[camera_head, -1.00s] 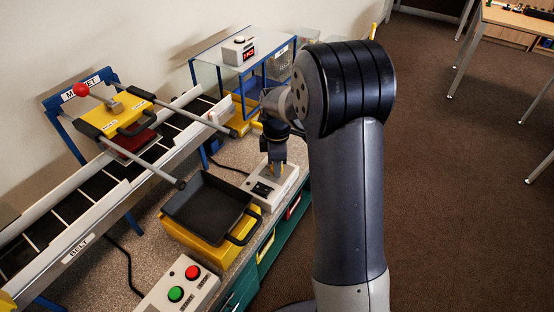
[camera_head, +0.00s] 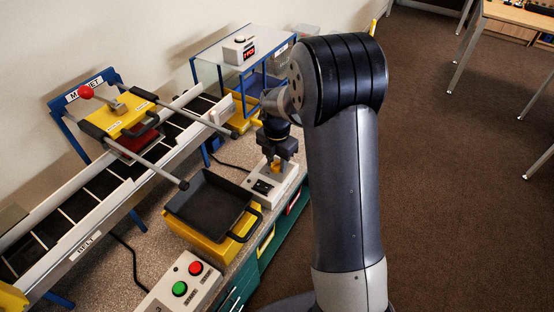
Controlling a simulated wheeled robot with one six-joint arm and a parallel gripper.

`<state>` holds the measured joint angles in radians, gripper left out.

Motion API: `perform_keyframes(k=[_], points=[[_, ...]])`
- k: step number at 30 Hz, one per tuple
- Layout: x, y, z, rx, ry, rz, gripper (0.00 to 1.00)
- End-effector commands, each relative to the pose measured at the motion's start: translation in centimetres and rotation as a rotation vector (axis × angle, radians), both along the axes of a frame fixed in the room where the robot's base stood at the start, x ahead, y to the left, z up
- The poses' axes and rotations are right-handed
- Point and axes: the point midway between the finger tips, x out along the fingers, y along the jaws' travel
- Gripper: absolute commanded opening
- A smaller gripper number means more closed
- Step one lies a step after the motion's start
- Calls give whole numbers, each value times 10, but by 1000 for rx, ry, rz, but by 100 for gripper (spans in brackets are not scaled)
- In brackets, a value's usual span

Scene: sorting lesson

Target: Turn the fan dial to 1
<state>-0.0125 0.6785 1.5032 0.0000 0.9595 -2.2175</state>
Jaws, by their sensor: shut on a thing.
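The small light control box (camera_head: 284,181) with a black panel on its front part stands on the speckled bench, just behind the black tray. My gripper (camera_head: 275,164) points down at the rear part of this box, and its yellow-tipped fingers are shut there. The thing between the fingers is hidden by them and is likely the fan dial. The dial's marks and its setting are too small and covered to read.
A black tray (camera_head: 211,203) on a yellow base stands in front of the box. A button box (camera_head: 176,287) with red and green buttons is nearer. The belt (camera_head: 97,190) with the magnet frame (camera_head: 80,92) runs along the left. A glass-sided blue-framed case (camera_head: 221,72) stands behind.

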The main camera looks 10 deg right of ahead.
Motion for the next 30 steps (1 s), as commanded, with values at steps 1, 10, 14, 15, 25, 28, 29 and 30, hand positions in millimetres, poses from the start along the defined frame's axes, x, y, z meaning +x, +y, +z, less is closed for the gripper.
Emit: perform_keyframes(k=[1,10,14,15,25,28,29,30], points=[[0,1,1,2,-1,25,11],[0,1,1,1,0,125,11],[0,1,1,1,0,139,11],[0,1,0,1,0,141,11],[0,1,0,1,0,143,11],[0,1,0,1,-1,142,40],[0,1,0,1,-1,142,42],[0,1,0,1,-1,142,46]])
